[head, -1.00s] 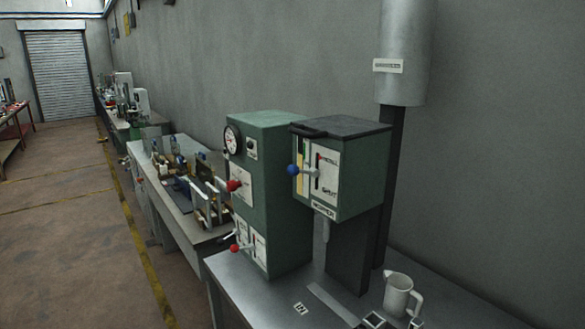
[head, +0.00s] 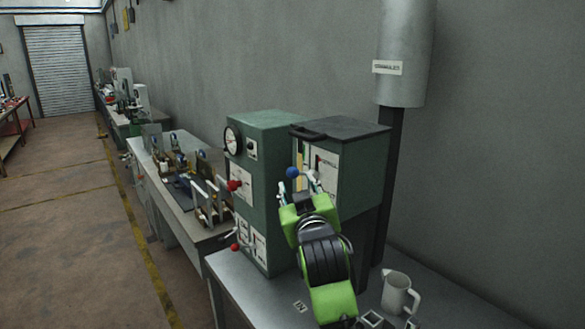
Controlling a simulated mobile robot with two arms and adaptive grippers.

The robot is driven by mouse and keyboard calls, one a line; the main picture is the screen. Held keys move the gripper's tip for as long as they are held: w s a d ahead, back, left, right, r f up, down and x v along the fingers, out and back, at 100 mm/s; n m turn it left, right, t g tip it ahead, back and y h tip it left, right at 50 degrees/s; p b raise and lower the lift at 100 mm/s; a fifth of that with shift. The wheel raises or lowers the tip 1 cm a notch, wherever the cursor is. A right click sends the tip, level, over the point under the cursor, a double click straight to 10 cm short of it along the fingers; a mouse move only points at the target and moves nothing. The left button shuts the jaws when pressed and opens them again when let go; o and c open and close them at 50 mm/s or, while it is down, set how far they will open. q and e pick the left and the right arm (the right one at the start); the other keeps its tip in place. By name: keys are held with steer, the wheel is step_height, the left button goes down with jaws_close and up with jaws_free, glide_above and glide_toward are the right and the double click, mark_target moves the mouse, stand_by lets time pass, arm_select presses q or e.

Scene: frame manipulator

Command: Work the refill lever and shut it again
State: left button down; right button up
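A lever with a blue knob (head: 292,172) stands out from the front of the green hopper box (head: 364,180), on the left side of its white scale panel. I take it for the refill lever; no label reading so is legible. My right gripper (head: 299,184) is in front of the box, just below and right of the knob. Its two fingers look spread apart. I cannot tell whether either touches the lever, as the gripper hides the lower front of the box. The lid (head: 340,128) on the box is shut. My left gripper is out of view.
A taller green cabinet (head: 265,190) stands to the left, with a gauge (head: 232,140) and two red-knobbed levers (head: 234,185). A light jug (head: 397,291) stands on the metal bench (head: 260,308) at right. A labelled grey pipe (head: 405,50) rises behind the hopper.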

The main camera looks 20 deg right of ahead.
mark_target(293, 174)
steer(key=w+p, duration=0.1)
steer(key=w, duration=0.1)
steer(key=w+d+p, duration=0.1)
steer(key=w, duration=0.2)
steer(key=w+p, duration=0.1)
steer(key=w, duration=0.1)
steer(key=shift+w+d+r, duration=0.1)
steer(key=shift+w+d, duration=0.05)
steer(key=shift+w, duration=0.2)
steer(key=shift+w+d, duration=0.1)
steer(key=shift+w, duration=0.5)
jaws_close()
